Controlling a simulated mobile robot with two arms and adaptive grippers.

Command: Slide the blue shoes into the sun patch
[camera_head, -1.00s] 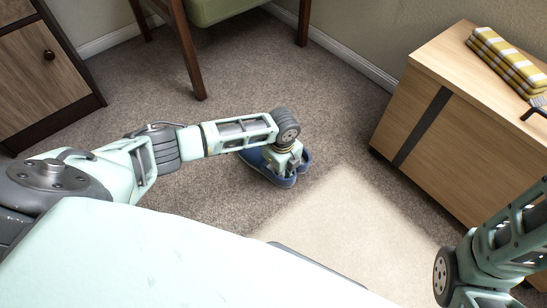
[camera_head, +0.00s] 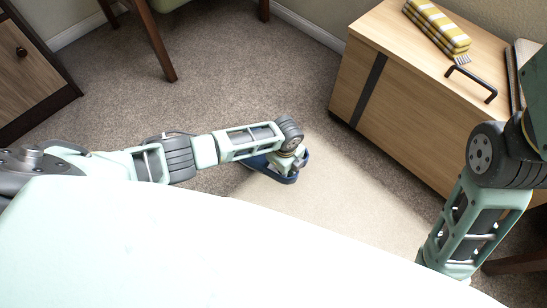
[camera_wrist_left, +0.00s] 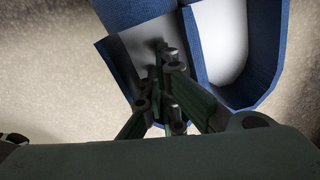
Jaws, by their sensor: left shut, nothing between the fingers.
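The blue shoes (camera_head: 287,178) lie on the carpet under my left gripper, at the left edge of the pale sun patch (camera_head: 345,205), seemingly partly over it. My arm hides part of them. In the left wrist view the blue shoes (camera_wrist_left: 265,93) show side by side, with pale insoles. My left gripper (camera_head: 289,167) is shut and points down at them. In the left wrist view its fingers (camera_wrist_left: 164,75) are over one shoe's opening, with nothing between them; contact is unclear. My right arm shows at the right, but its gripper is out of view.
A chair (camera_head: 158,40) stands at the back and a dark-framed cabinet (camera_head: 32,75) at the left. Carpet between them is clear.

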